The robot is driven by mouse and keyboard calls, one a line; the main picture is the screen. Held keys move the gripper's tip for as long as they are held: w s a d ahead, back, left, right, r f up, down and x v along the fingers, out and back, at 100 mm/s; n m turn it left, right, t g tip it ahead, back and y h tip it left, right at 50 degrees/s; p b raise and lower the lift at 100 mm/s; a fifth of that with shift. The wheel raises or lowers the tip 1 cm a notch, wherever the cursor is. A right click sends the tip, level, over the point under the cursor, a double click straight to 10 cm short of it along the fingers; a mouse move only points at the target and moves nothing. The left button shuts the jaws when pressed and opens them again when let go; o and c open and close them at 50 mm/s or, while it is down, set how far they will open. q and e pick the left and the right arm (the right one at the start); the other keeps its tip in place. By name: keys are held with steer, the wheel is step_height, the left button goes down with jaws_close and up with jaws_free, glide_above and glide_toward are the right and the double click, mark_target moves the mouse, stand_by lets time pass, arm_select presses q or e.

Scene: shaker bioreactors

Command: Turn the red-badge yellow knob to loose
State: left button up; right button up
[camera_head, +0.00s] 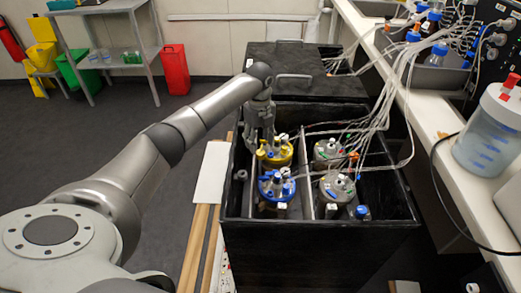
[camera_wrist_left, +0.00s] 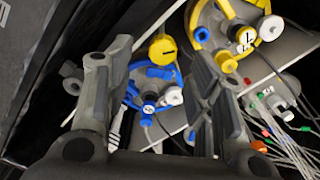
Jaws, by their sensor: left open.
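A yellow knob (camera_wrist_left: 163,48) with a dark line across its face shows in the left wrist view, between the tips of my left gripper (camera_wrist_left: 160,62). The fingers are spread, with gaps to the knob on both sides; I cannot tell how far apart they are in depth. No red badge can be made out on it. The yellow-ringed reactor (camera_head: 276,152) stands in the back left cell of the black box, and it also shows in the wrist view (camera_wrist_left: 228,28). In the head view my left gripper (camera_head: 262,138) reaches down beside this reactor, hiding part of it. My right gripper is not in view.
The blue-ringed reactor (camera_head: 276,187) stands in front of the yellow one. Two grey reactors (camera_head: 338,188) (camera_head: 331,151) stand in the right cells. Tubes (camera_head: 385,110) run from them to the white bench (camera_head: 425,100). The black box (camera_head: 300,232) has raised walls and dividers.

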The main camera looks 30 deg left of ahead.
mark_target(260, 152)
arm_select(q)
steer(key=f, duration=0.3)
steer(key=shift+w+f, duration=0.2)
steer(key=shift+f, duration=1)
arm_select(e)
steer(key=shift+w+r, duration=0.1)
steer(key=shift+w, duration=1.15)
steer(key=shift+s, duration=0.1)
